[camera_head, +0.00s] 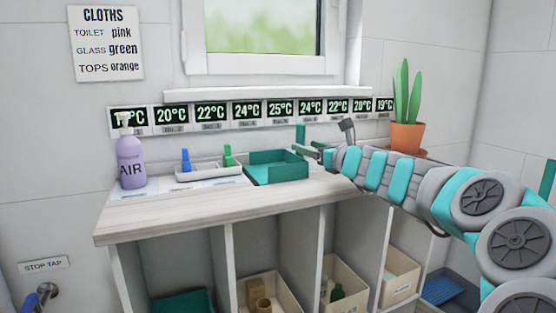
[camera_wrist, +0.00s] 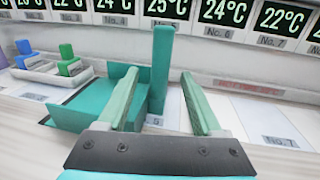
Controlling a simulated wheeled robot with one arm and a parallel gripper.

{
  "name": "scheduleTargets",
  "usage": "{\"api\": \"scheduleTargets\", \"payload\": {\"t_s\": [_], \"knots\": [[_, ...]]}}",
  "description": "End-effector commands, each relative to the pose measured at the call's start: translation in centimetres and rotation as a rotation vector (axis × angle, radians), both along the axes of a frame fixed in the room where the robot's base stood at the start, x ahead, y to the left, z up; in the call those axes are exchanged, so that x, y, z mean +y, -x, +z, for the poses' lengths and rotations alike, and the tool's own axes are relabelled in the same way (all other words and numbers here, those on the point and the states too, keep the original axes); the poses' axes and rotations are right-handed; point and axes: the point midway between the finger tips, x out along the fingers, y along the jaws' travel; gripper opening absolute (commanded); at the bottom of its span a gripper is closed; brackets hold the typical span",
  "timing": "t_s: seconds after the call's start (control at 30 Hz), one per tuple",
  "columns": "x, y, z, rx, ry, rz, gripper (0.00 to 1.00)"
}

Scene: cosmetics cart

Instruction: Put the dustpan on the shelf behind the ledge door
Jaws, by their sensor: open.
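The teal dustpan (camera_head: 277,168) lies on the wooden counter below the window, with an upright handle at its right end. In the wrist view, its flat pan (camera_wrist: 88,108) is left of my gripper and the handle (camera_wrist: 161,62) stands just ahead, in line with the gap between the fingers. My gripper (camera_head: 318,152) is open and empty, at the dustpan's right side; its two fingers (camera_wrist: 160,78) point toward the handle. I cannot tell whether the handle is between the fingertips or just beyond them. I cannot make out a ledge door in either view.
A purple AIR bottle (camera_head: 131,160) and a pale tray (camera_head: 208,170) with blue and green items stand left of the dustpan. A potted cactus (camera_head: 407,135) stands at the right. Temperature displays (camera_head: 248,112) line the back wall. Open compartments below the counter hold bins (camera_head: 342,285).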

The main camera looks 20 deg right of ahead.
Motion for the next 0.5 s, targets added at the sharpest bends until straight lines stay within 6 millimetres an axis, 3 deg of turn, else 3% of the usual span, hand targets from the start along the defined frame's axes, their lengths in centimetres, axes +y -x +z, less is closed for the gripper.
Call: {"api": "scheduleTargets", "payload": {"t_s": [0.5], "knots": [[1.1, -5.5, 0.2, 0.001, 0.003, 0.002, 0.67]]}}
